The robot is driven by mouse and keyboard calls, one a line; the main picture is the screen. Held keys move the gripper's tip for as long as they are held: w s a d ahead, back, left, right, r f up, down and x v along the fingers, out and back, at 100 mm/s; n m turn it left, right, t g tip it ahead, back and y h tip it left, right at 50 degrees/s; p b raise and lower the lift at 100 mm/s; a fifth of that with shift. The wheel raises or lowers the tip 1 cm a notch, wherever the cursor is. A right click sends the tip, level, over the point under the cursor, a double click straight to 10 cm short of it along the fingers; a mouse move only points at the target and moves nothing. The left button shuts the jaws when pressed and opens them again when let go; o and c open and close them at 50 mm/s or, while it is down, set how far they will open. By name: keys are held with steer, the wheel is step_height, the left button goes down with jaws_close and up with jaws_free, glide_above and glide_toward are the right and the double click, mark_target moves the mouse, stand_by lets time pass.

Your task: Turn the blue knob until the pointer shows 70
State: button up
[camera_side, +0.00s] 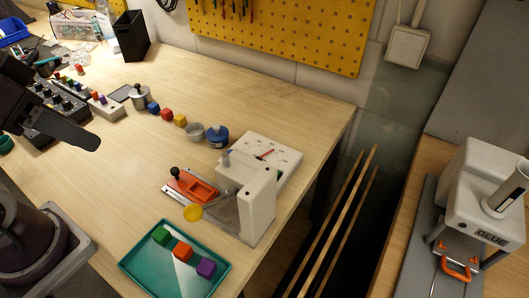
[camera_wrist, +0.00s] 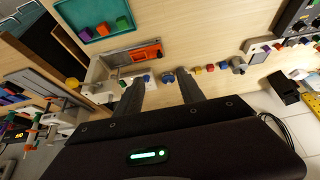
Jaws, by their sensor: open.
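A white dial panel (camera_side: 268,158) with a red pointer (camera_side: 265,154) lies at the table's right side in the side view; its figures are too small to read. A small blue part (camera_side: 227,154), possibly the blue knob, shows by the white housing (camera_side: 257,205) at the panel's left edge. In the wrist view a small blue spot (camera_wrist: 147,78) shows beside the left finger. My gripper (camera_wrist: 162,84) is open and empty, its two dark fingers spread. In the side view one dark finger (camera_side: 72,132) shows at the left, above the table and well away from the dial.
A round blue object (camera_side: 217,135) and a grey cup (camera_side: 194,133) stand just behind the housing. An orange slide unit (camera_side: 193,187) and a teal tray (camera_side: 132,262) with coloured cubes are in front. The table's right edge is close to the panel.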

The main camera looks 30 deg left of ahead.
mark_target(264, 155)
steer(key=w+d+f+m+g, duration=0.1)
steer(key=w+d+f+m, duration=0.1)
steer(key=w+f+m, duration=0.2)
steer(key=w+d+f+m+g, duration=0.2)
steer(key=w+d+f+m, duration=0.1)
steer(key=w+m, duration=0.7)
steer(key=w+d+f+m+g, duration=0.2)
steer(key=w+d+f+m, duration=0.1)
steer(key=w+f+m, duration=0.2)
steer(key=shift+w+m, duration=1.1)
steer(key=shift+w, duration=0.95)
steer(key=shift+g, duration=0.3)
steer(key=f, duration=0.6)
steer(key=shift+w+d+f, duration=0.2)
steer(key=shift+w+f, duration=0.05)
steer(key=shift+f, duration=0.6)
jaws_close()
